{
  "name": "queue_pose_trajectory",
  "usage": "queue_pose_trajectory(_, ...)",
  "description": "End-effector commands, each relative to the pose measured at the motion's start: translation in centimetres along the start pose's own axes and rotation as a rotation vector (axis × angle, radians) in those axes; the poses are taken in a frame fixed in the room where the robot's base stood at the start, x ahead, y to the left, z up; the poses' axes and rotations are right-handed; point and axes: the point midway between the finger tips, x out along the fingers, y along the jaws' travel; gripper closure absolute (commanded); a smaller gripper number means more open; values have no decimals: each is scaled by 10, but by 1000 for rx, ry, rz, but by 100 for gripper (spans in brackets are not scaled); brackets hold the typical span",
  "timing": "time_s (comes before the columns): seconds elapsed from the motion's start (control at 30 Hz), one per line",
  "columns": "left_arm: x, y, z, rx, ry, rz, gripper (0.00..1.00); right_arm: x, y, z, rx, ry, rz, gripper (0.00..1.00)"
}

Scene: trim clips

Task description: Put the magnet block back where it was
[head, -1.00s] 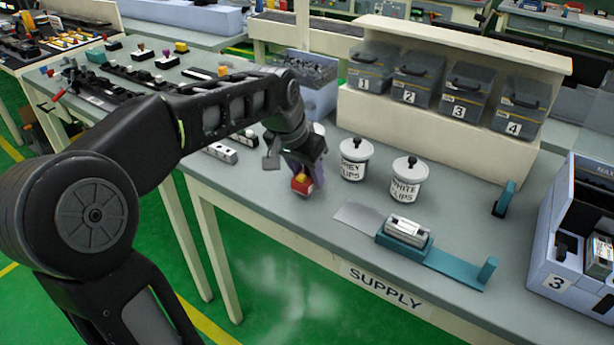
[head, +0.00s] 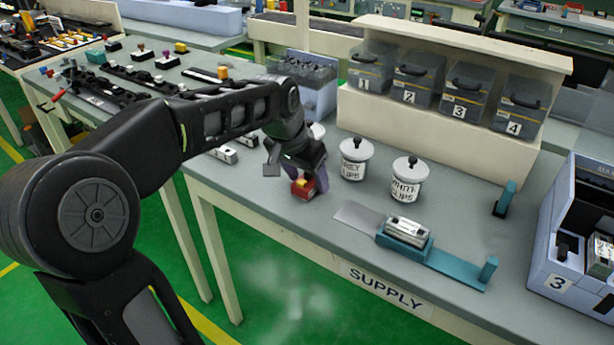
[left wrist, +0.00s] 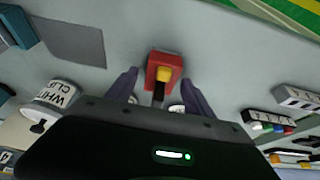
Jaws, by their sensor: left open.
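The magnet block, a small red block (head: 303,189) with a yellow piece on it, sits on the grey supply table near its front edge. It also shows in the left wrist view (left wrist: 153,66). My left gripper (head: 309,182) is just above and around it, pointing down. In the left wrist view my left gripper (left wrist: 160,80) is open, with one purple finger on each side of the block and gaps between. The block's lower part is partly hidden. My right gripper is in neither view.
The grey clips jar (head: 354,172) and white clips jar (head: 405,192) stand to the right. A teal fixture (head: 455,268) holds a silver part. Numbered bins (head: 416,80) stand behind. Pale blocks (head: 224,154) lie to the left. The table's front edge is close.

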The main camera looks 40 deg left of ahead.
Motion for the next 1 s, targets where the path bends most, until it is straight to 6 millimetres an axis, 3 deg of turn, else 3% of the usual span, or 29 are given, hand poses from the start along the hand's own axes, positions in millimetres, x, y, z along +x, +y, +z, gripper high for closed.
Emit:
queue_pose_trajectory(0.27,-22,-1,-2,0,4,-2,39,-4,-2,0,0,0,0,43)
queue_pose_trajectory(0.7,-107,0,-2,0,3,0,39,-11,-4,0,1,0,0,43)
queue_pose_trajectory(1.0,-123,0,-1,0,1,0,39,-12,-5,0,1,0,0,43)
